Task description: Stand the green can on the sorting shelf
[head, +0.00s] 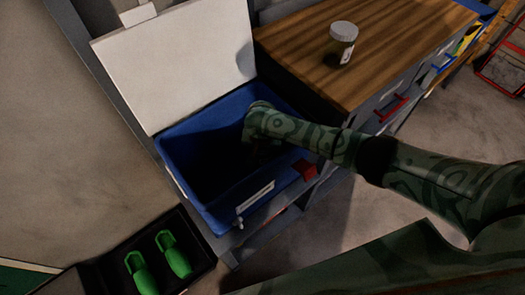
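My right arm comes in from the right and bends down into a blue bin (222,213). My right gripper (262,150) is inside the dark bin, and its fingers are too shadowed to read. I cannot see what, if anything, it touches. No can that I can clearly call green shows; the bin's floor is dark. A jar (341,46) with a white lid and brownish-olive body stands upright on a wooden top. I cannot tell which surface is the sorting shelf; a grey frame (262,222) holds the bin. My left gripper is not in view.
A white panel (180,65) stands raised behind the bin. The wooden worktop (385,35) is mostly clear, with drawers with red and blue handles below. A black tray (95,275) at lower left holds two bright green shoe-like items (172,255). A red piece (305,169) is at the bin's right side.

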